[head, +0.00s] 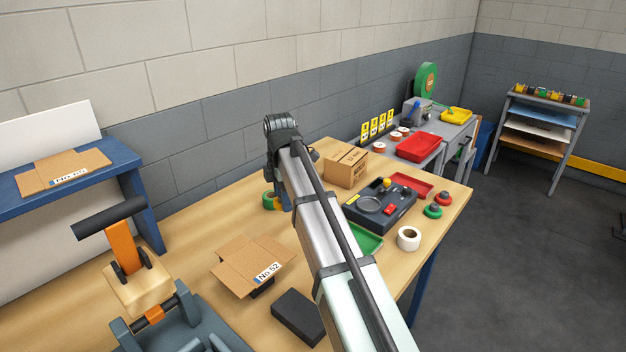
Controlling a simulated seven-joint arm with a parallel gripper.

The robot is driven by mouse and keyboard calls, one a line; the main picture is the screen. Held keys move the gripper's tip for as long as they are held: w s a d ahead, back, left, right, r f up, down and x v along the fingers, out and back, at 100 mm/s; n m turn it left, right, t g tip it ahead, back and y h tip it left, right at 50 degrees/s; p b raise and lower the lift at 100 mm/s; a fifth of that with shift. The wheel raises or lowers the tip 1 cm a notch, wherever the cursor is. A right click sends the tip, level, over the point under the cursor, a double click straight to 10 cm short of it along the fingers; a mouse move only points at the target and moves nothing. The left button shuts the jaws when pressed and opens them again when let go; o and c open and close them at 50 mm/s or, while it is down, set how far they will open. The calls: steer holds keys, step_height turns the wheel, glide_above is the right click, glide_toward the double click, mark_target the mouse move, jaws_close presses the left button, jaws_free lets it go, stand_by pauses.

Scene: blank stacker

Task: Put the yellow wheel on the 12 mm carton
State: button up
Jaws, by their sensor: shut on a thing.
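My gripper (284,206) points down over the back of the workbench, left of the brown carton. A closed brown carton (345,168) stands to the right of my gripper, behind the black tray. It bears dark print too small to read, so I cannot confirm that it is the 12 mm carton.
A black tray (380,207) with small parts, a white roll (409,238) and a green tray (367,240) lie right of my arm. An open flattened carton marked No.52 (251,262) and a black block (299,315) lie left of it. The left back bench top is clear.

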steer(key=w+d+r+m, duration=0.1)
steer(key=w+d, duration=0.2)
steer(key=d, duration=0.5)
step_height(320, 180, up, 9)
glide_above(347, 154)
steer(key=shift+n, duration=0.8)
steer(key=shift+f, duration=4.8)
steer(key=shift+f, duration=0.1)
steer(key=o, duration=1.1)
